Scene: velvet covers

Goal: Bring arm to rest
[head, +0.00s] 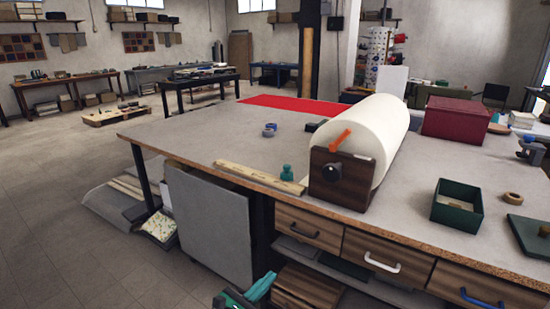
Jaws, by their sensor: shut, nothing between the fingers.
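My gripper and arm do not show in the head view. The large grey worktable (225,148) fills the middle and right of the view. A big white roll (385,125) lies on it, with a dark wooden end block (326,190) at its near end. An orange piece (340,140) is at the roll's near end.
An open dark green box (456,213), a tape roll (511,198) and a dark red box (455,122) stand on the table's right. A wooden strip (258,178) lies along its front edge. Drawers (310,228) are below. The floor at left (50,230) is clear.

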